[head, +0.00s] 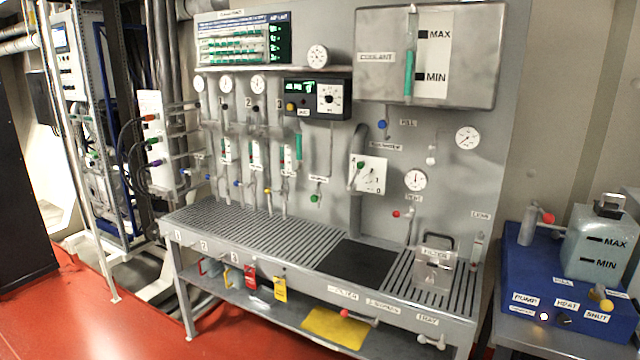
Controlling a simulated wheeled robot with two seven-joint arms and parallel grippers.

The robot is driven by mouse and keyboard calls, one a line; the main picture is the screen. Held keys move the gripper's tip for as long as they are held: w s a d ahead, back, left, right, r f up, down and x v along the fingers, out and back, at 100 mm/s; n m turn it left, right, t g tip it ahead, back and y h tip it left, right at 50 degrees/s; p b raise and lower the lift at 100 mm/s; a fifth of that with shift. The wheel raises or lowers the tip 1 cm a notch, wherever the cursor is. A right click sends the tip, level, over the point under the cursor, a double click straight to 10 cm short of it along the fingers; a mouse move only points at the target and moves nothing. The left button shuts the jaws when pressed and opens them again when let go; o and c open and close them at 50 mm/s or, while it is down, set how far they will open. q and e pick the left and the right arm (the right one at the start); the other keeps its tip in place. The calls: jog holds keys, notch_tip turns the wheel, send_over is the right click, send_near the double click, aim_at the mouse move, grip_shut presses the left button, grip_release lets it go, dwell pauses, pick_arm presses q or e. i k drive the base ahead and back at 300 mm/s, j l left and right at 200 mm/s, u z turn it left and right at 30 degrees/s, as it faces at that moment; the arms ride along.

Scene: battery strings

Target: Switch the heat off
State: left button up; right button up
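The HEAT label (566,304) is on the front of a blue unit (535,262) at the lower right of the head view. A small dark knob (564,320) sits just below that label; its setting is too small to read. A white round light or button (543,316) shows bright to its left, below the PUMP label (525,299). It is not clear which label the light belongs to. A SHUT label (597,316) is to the right, under a yellow knob (606,305). Neither of my grippers is in view.
A grey tank (600,245) marked MAX and MIN stands on the blue unit, beside a red-handled valve (546,217). A large slatted bench (260,232) with gauges and valves above it fills the middle. Red floor (120,335) is clear at the front left.

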aim_at(563, 319)
jog(key=z, duration=1.35)
